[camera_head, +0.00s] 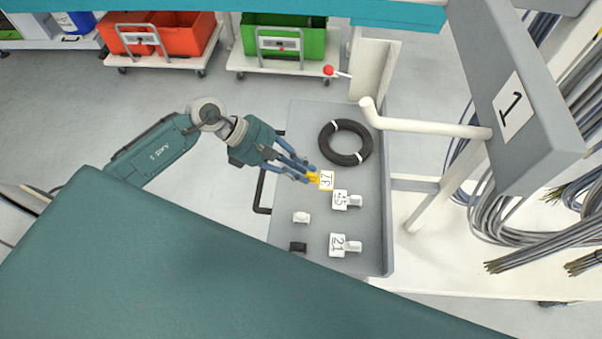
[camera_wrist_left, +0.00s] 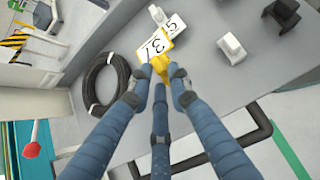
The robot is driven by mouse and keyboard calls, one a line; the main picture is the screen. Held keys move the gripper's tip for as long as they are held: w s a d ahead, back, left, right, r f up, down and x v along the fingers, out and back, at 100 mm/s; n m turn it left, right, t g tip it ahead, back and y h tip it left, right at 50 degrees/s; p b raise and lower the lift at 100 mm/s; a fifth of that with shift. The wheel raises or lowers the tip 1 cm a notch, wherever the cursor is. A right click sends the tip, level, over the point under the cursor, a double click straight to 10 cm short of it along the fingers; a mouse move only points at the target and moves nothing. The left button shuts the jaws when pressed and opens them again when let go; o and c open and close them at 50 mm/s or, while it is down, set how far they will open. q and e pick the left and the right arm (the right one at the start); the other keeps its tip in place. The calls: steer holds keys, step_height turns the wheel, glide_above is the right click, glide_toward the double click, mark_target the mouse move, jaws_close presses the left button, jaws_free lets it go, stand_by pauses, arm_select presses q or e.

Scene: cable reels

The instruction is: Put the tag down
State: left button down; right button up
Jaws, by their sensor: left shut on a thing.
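My left gripper (camera_head: 306,174) is shut on a yellow-edged tag (camera_head: 326,180) marked 37, gripping its yellow part. The tag is over the grey tray (camera_head: 310,114); I cannot tell whether it touches the surface. In the left wrist view the gripper's blue fingers (camera_wrist_left: 162,82) close around the yellow piece, and the white face of the tag (camera_wrist_left: 155,46) shows beyond them. Two other white tags lie on the tray: one (camera_head: 339,199) just beyond the held tag and one marked 21 (camera_head: 337,245). My right gripper is not in view.
A black cable coil (camera_head: 323,141) lies on the tray. A white clip (camera_head: 301,217) and a black clip (camera_head: 298,247) lie near its left edge. A white post arm (camera_head: 430,127) crosses the right side. Orange (camera_head: 185,37) and green (camera_head: 310,44) crates stand on carts behind.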

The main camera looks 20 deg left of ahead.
arm_select(q)
step_height(320, 180, down, 3)
steer(key=shift+f+p, duration=0.15)
steer(key=shift+p, duration=0.2)
steer(key=shift+f, duration=0.45)
steer(key=c, duration=1.6)
jaws_free()
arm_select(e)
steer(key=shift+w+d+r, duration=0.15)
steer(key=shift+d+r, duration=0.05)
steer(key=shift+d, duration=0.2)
